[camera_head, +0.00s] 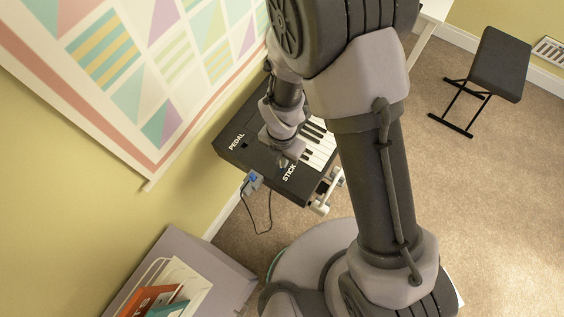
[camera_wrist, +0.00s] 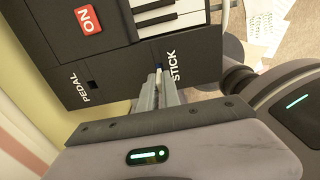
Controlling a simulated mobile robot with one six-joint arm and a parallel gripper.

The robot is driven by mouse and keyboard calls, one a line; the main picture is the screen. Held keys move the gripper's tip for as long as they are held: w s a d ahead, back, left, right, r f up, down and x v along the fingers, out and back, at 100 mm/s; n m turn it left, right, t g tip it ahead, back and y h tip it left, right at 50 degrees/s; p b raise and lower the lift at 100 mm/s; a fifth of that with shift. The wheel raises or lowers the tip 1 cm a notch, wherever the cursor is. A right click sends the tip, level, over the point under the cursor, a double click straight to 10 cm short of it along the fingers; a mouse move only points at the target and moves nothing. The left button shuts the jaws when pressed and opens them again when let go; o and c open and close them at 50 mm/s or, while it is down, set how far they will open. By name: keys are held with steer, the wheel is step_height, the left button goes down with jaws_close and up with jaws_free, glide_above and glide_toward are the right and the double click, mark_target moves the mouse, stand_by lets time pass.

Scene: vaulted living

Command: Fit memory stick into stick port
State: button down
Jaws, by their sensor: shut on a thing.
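The black keyboard (camera_head: 262,158) has a STICK label (camera_head: 289,173) on its end; the wrist view shows this label (camera_wrist: 176,66) beside the fingertips. My gripper (camera_wrist: 159,84) is shut on the memory stick (camera_wrist: 158,76), a small pale piece between the fingertips. A small dark blue patch shows just beyond the stick, where the stick port appears to be. The stick points at that spot, close to the keyboard face. Whether it is inside the port or just in front cannot be told. In the head view, my gripper (camera_head: 291,158) is over the STICK end; the stick is too small to make out.
A PEDAL label (camera_head: 237,141) marks the keyboard's other corner. A blue-grey plug (camera_head: 252,181) with a hanging black cable sits by the keyboard's near edge. A grey box with folders (camera_head: 175,285) stands lower left. A black bench (camera_head: 497,65) stands right on open carpet.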

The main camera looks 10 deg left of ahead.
step_height(320, 180, down, 3)
steer(key=shift+f+b, duration=0.15)
steer(key=shift+b, duration=0.5)
steer(key=c, duration=2)
jaws_free()
steer(key=o, duration=0.4)
steer(key=shift+o, duration=0.2)
